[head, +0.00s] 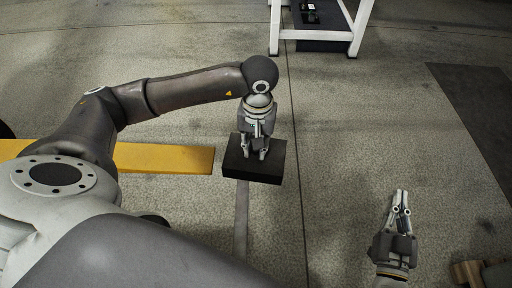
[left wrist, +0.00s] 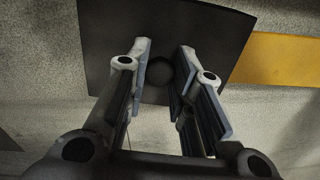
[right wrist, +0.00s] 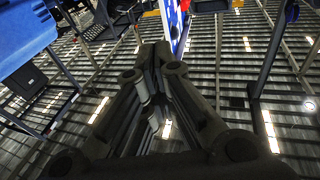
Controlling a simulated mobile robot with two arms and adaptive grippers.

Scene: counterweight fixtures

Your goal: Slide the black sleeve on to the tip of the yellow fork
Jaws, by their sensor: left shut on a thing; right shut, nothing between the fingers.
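The black sleeve (head: 270,171) is a dark block just right of the tip of the yellow fork (head: 175,159) in the head view. A narrow strip of floor shows between the two there. In the left wrist view the sleeve (left wrist: 205,25) borders the fork (left wrist: 285,58), whose end meets its edge in the picture. My left gripper (head: 255,155) points down at the sleeve and is shut on it, with a round dark knob (left wrist: 160,72) between the fingers. My right gripper (head: 400,196) is shut and empty, far from both at the lower right.
A white-framed stand (head: 357,28) with a dark base is at the top. A dark mat (head: 480,115) lies at the right. A brownish object (head: 467,272) is at the lower right corner. The floor right of the sleeve is clear.

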